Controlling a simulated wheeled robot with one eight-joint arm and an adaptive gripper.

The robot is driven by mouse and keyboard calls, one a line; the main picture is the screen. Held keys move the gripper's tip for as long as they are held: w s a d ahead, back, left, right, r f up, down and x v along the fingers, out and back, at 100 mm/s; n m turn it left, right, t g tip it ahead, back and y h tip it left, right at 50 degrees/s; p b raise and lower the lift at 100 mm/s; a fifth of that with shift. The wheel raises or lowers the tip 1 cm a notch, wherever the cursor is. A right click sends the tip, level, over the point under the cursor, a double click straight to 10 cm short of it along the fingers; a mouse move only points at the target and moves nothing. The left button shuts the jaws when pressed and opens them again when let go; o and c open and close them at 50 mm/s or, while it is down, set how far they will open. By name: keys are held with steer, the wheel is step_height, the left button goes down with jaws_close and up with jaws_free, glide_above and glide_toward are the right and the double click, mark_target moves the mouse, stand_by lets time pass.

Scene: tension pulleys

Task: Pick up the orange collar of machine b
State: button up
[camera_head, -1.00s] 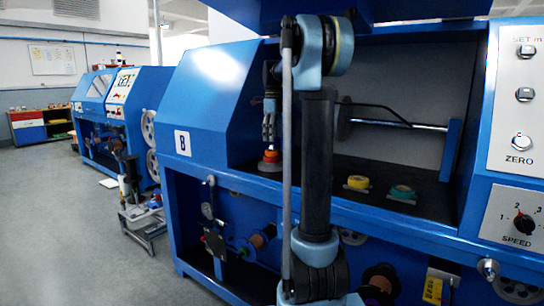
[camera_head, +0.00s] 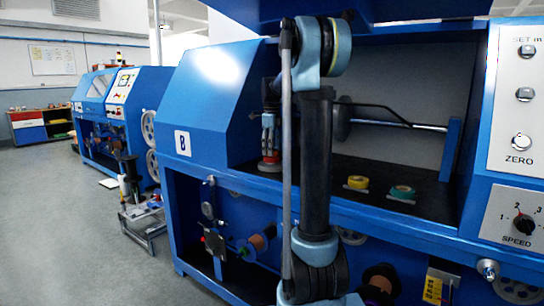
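The orange collar (camera_head: 270,156) sits low inside the open bay of the blue machine marked B (camera_head: 215,115), at the bay's left end. It rests on a pale round base (camera_head: 269,167). My gripper (camera_head: 269,148) points straight down at the collar, with its fingers reaching its top and partly hiding it. The fingers are small and dark here, so I cannot tell whether they are closed on the collar or only beside it. My arm crosses the middle of the picture to the right of the collar.
A dark disc on a rod (camera_head: 400,122) spans the bay behind my arm. The bay's left wall is close to my gripper.

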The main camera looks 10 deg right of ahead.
steer(key=c, duration=0.6)
step_height(320, 180, up, 10)
steer(key=shift+r, duration=0.1)
